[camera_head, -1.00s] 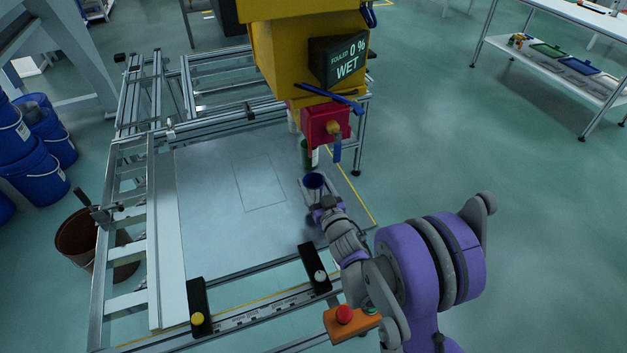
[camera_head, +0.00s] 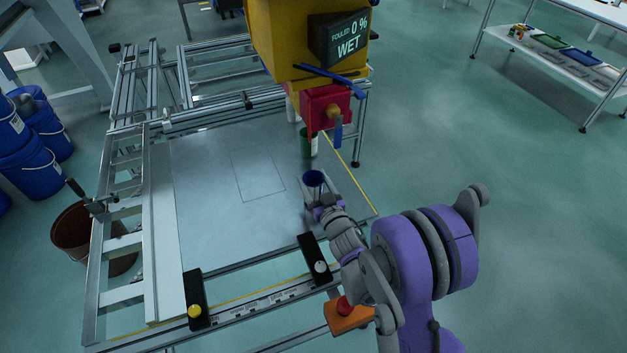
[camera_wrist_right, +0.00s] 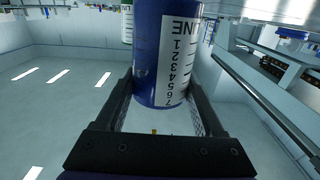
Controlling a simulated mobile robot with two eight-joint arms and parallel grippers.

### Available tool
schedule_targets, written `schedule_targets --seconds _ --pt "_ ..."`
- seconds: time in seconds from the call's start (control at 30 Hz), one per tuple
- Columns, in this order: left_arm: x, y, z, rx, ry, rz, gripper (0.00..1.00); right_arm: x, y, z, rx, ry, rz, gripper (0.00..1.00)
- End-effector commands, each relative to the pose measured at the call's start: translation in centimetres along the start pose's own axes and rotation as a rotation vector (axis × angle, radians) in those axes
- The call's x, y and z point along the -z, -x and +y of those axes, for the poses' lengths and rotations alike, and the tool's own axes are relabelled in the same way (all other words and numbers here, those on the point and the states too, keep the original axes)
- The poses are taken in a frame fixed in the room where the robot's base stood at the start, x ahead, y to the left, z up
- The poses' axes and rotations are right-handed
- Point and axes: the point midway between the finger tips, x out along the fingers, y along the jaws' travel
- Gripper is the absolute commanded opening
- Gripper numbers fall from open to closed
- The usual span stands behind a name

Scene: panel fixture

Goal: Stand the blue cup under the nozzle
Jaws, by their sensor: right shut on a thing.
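The blue cup (camera_head: 313,178) is upright, its dark open mouth facing up, over the right part of the grey panel. My right gripper (camera_head: 323,202) is shut on it from the near side. In the right wrist view the cup (camera_wrist_right: 165,60) sits between the two fingers, with a white label whose print reads upside down. The red block (camera_head: 325,104) with a brass fitting and blue lever hangs under the yellow machine, beyond and above the cup. I cannot make out the nozzle's outlet clearly. My left gripper is not in view.
A green container (camera_head: 307,144) stands behind the red block, beyond the cup. The grey panel (camera_head: 205,190) is clear to the left. Two black clamps (camera_head: 195,298) and an orange box with a red button (camera_head: 347,315) are at the near edge. The display reads 0 % WET.

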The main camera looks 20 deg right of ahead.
Motion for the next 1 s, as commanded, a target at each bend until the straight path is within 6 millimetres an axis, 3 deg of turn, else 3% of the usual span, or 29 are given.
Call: schedule_targets --seconds 0.4,0.43,0.57,0.87,1.0 --pt "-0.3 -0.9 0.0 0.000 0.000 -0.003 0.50 -0.9 0.0 0.0 0.000 0.000 0.000 0.18" --pt "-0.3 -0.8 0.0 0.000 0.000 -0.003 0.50 -0.9 0.0 0.0 0.000 0.000 0.000 0.74" --pt "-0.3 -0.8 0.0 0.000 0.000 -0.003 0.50 -0.8 0.0 0.0 0.000 0.000 0.000 0.97" --pt "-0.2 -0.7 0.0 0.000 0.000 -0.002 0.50 -0.5 0.0 0.0 0.000 0.000 0.000 1.00" --pt "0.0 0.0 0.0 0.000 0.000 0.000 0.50 1.3 0.1 0.0 0.000 0.001 0.001 1.00"
